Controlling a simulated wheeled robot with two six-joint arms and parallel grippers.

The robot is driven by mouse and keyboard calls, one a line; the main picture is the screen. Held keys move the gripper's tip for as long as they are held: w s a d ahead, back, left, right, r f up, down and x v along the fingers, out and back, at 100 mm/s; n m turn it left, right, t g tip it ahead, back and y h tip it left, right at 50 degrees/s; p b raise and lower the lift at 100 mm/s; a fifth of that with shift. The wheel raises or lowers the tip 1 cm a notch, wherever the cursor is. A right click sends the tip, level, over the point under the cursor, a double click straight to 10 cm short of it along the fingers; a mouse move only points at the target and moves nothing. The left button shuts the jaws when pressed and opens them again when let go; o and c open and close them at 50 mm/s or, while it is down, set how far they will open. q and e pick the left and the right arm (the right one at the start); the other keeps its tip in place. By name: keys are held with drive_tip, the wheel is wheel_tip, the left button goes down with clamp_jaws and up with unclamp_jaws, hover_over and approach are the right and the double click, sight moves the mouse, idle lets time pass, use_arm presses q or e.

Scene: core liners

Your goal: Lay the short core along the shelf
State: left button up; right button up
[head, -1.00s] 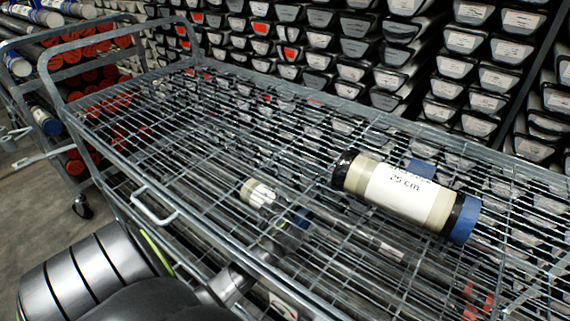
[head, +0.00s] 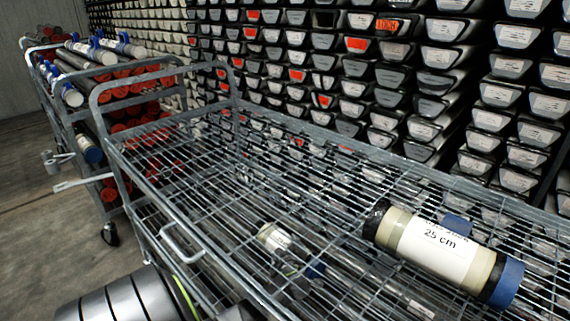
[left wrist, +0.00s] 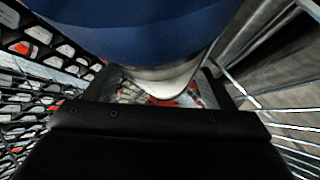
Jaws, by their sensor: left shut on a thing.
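A pale short core (head: 275,236) with a white label and a blue cap (head: 315,271) shows through the wire mesh of the trolley in the head view, apparently below the top deck. My left gripper (head: 292,272) is shut on it; the jaws are dark and partly hidden by the wires. In the left wrist view, the blue cap (left wrist: 150,28) fills the top, close to the camera, with the pale body beyond. The wire shelf (head: 235,185) spans the trolley. Contact with a surface below cannot be told. My right gripper is out of view.
A thicker core marked 25 cm (head: 437,245) lies on the top mesh at right. Long tubes (head: 395,292) show beneath the mesh. A wall of core trays (head: 370,80) stands behind. Another trolley (head: 110,95) stands at left. The mesh left of the held core is clear.

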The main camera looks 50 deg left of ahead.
use_arm(q)
drive_tip(key=o, duration=1.6)
drive_tip(key=shift+f, duration=0.15)
drive_tip(key=o, duration=0.5)
drive_tip(key=shift+c, duration=0.2)
drive_tip(key=shift+c, duration=1)
drive_tip(key=shift+d, duration=0.15)
drive_tip(key=shift+w+d+r, duration=0.1)
drive_tip(key=shift+d+r, duration=0.1)
drive_tip(key=shift+d, duration=1.3)
drive_tip(key=shift+w+d+r, duration=0.1)
drive_tip(key=shift+w+d, duration=0.05)
drive_tip(key=shift+d, duration=1.25)
drive_tip(key=shift+w+d+r, duration=0.1)
drive_tip(key=shift+d, duration=1.25)
drive_tip(key=shift+w+d+r+b, duration=0.15)
drive_tip(key=shift+d+b, duration=0.3)
drive_tip(key=shift+d, duration=1.05)
drive_tip(key=shift+w+d+b, duration=0.15)
drive_tip(key=shift+d+b, duration=0.3)
drive_tip(key=shift+d, duration=1.05)
drive_tip(key=shift+w+d+r+b, duration=0.15)
drive_tip(key=shift+d+b, duration=0.3)
drive_tip(key=shift+d, duration=1.05)
